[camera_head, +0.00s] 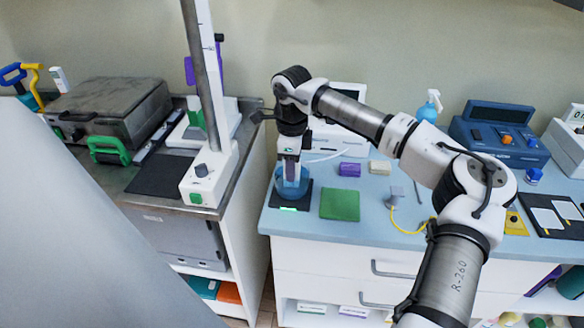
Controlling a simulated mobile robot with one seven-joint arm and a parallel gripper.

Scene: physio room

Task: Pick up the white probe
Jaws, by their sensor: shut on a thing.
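My gripper (291,176) points straight down over the blue cup (279,188) on the left part of the blue-topped counter. It is shut on a slim pale thing, most likely the white probe, whose lower end is within the blue cup. The fingers and the cup hide most of it, so its shape is unclear. A thin white cable (330,157) runs from beside my gripper towards a white device (345,128) behind. The cup stands on a dark base (303,199) with a lit green strip at its front.
A green pad (340,204), a purple block (349,169) and a beige block (380,167) lie right of the cup. A grey piece (396,193) with a yellow cable lies farther right. A spray bottle (429,108) stands behind. A tall post (205,80) rises to the left.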

